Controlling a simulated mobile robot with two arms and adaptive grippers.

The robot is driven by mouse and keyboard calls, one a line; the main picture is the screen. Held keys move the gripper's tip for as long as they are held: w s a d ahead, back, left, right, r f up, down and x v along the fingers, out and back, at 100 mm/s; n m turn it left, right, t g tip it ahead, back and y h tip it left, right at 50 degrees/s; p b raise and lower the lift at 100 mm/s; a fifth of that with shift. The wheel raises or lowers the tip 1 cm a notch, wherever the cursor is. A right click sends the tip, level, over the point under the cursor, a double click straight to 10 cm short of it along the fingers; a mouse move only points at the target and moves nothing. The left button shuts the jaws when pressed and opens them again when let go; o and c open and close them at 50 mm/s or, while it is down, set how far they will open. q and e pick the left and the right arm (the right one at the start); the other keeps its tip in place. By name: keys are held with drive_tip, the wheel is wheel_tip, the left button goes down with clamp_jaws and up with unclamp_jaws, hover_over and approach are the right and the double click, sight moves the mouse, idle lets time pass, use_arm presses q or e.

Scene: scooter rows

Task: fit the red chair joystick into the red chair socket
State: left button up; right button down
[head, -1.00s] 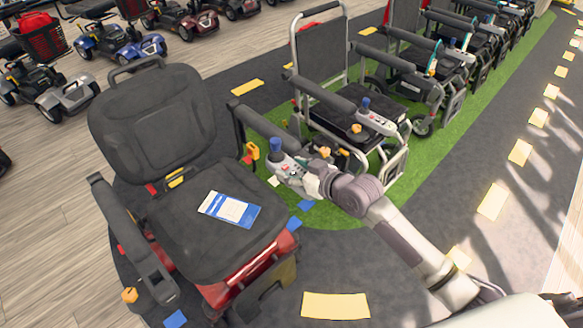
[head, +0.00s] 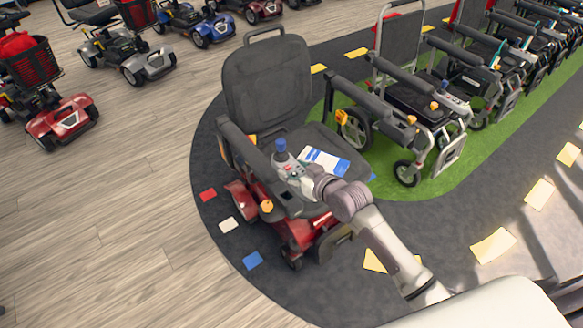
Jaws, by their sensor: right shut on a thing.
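The red chair (head: 268,84) has a dark grey seat and back over a red base. My right gripper (head: 306,179) is shut on the joystick from the right. I cannot tell whether the joystick touches the armrest. An orange knob (head: 266,206) shows below the armrest's front. I cannot make out the red chair socket for certain; the joystick and gripper cover part of this area. My left gripper is not in view.
A blue and white leaflet (head: 325,160) lies on the seat, behind my right gripper. Several folding wheelchairs (head: 432,98) stand in a row on green turf to the right. Scooters (head: 62,118) stand at the upper left.

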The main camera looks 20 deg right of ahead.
drive_tip(key=shift+a, duration=0.2)
drive_tip(key=shift+d+f+b, duration=0.15)
drive_tip(key=shift+f+b, duration=0.25)
drive_tip(key=shift+f, duration=0.25)
drive_tip(key=shift+f+b, duration=0.25)
drive_tip(key=shift+b, duration=0.25)
drive_tip(key=shift+f+b, duration=0.8)
drive_tip(key=shift+b, duration=0.05)
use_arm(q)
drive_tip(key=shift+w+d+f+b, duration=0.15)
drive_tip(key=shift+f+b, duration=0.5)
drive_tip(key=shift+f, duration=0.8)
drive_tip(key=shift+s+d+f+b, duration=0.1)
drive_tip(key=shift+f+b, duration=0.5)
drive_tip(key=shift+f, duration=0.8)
use_arm(e)
drive_tip(key=shift+f, duration=1.2)
